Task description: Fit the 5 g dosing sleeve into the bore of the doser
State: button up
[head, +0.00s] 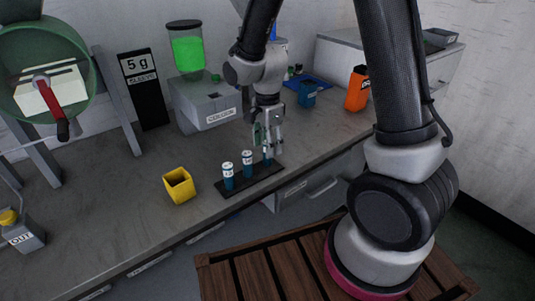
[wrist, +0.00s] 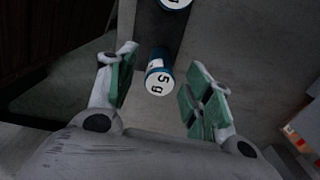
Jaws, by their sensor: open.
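The 5 g dosing sleeve (wrist: 158,72) is a blue cylinder with a white end marked "5 g". In the wrist view it stands between the two green-padded fingers of my gripper (wrist: 163,62), with gaps on both sides. In the head view my gripper (head: 267,148) is open, pointing down at the right end of a black rack (head: 232,190), and mostly hides this sleeve. Two similar sleeves, a middle one (head: 247,165) and a left one (head: 228,178), stand upright in the rack. The doser (head: 207,112) is a grey box under a green-filled hopper (head: 188,55); I cannot make out its bore.
A yellow open box (head: 179,186) stands left of the rack. A black "5 g" sign (head: 143,88) leans at the wall. A blue container (head: 307,95) and an orange bottle (head: 357,90) stand at the back right.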

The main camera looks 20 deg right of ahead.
jog(key=shift+f, duration=0.5)
jog(key=shift+c, duration=0.2)
grip_shut()
